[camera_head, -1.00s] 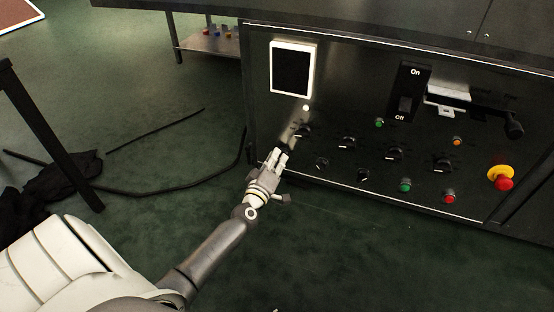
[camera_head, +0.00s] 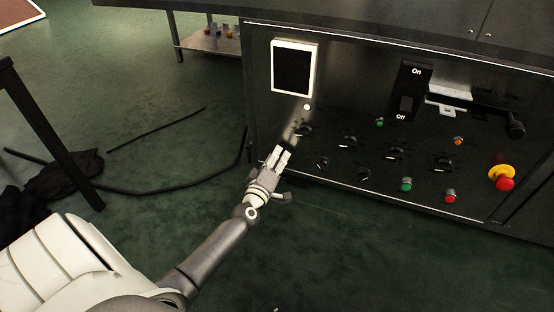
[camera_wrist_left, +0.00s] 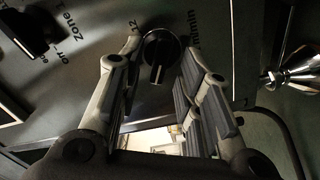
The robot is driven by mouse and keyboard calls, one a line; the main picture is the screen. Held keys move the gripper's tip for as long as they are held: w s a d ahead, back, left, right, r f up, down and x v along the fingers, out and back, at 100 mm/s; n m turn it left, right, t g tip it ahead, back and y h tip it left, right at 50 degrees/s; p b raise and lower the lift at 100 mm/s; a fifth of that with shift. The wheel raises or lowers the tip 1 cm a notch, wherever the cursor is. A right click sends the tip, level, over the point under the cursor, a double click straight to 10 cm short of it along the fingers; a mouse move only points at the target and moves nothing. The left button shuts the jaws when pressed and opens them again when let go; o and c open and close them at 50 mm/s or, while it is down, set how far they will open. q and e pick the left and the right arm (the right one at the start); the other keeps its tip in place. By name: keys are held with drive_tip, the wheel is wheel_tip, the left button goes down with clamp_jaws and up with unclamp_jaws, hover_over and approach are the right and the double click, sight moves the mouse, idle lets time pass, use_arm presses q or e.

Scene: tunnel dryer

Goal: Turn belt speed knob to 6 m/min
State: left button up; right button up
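The belt speed knob (camera_wrist_left: 160,50) is black and round, with a pale line on its grip pointing down in the left wrist view. The markings "12" and "m/min" show beside it, the latter partly cut by a finger. My left gripper (camera_wrist_left: 163,62) has its fingers apart, one on each side of the knob, with visible gaps between them and the knob. In the head view my left gripper (camera_head: 279,155) is at the lower left of the control panel (camera_head: 340,110), and the knob is hidden behind its fingers. My right gripper is in neither view.
The Zone 1 knob (camera_wrist_left: 35,30) is at the left in the wrist view. Several other knobs and buttons, a red emergency stop (camera_head: 504,183) and an On/Off switch (camera_head: 406,103) fill the panel. A white-framed screen (camera_head: 294,68) is above. The floor before the panel is clear.

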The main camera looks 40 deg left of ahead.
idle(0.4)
use_arm(q)
drive_tip(key=s+d+r+m+g+h+p, duration=0.1)
drive_tip(key=s+d+r+m+g+p, duration=0.1)
drive_tip(key=s+p, duration=0.7)
drive_tip(key=s+d+r+m+g+h+p, duration=0.2)
drive_tip(key=s+d+m+p, duration=0.4)
drive_tip(key=p, duration=1.4)
drive_tip(key=s+d+r+m+g+h+p, duration=0.1)
drive_tip(key=s+d+r+m+g+p, duration=0.3)
drive_tip(key=s+p, duration=0.9)
drive_tip(key=m+g+p, duration=0.1)
drive_tip(key=m+p, duration=0.1)
drive_tip(key=shift+s+r+m+h, duration=0.2)
drive_tip(key=shift+m+h, duration=0.1)
drive_tip(key=shift+h, duration=0.1)
idle(0.5)
drive_tip(key=shift+o, duration=0.4)
